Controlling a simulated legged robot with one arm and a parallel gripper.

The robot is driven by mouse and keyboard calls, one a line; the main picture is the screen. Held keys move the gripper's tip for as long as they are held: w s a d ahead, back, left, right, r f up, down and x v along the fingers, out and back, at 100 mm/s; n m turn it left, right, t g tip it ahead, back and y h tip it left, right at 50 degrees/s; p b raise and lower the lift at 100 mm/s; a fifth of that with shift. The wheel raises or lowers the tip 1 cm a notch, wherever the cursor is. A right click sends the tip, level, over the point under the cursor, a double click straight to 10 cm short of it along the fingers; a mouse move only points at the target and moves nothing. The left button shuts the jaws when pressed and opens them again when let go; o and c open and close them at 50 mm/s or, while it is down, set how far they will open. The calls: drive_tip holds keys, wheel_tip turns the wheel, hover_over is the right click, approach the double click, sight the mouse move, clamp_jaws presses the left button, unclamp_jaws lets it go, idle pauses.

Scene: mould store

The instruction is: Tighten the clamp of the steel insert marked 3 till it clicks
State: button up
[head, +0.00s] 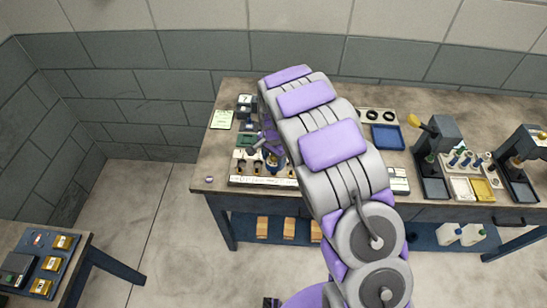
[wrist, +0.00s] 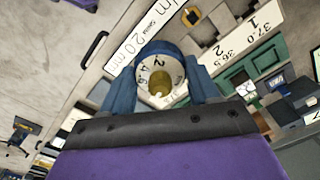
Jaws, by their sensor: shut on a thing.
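My gripper (wrist: 163,88) has its two blue fingers closed on either side of a round blue-rimmed dial (wrist: 157,66). The dial has a white face with black numbers and a brass centre. In the head view my gripper (head: 268,150) is over the row of white-labelled fixtures (head: 262,181) at the bench's left front. I cannot make out a mark 3. Whatever lies under the dial is hidden by it and by my fingers.
A blue tray (head: 387,138) and a press (head: 437,145) stand to the right. My arm hides the bench's middle.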

drive_tip(key=shift+m, duration=0.6)
drive_tip(key=shift+m, duration=0.8)
drive_tip(key=shift+m+p, duration=0.3)
drive_tip(key=shift+m, duration=0.5)
drive_tip(key=shift+w, duration=0.1)
drive_tip(key=shift+m, duration=0.8)
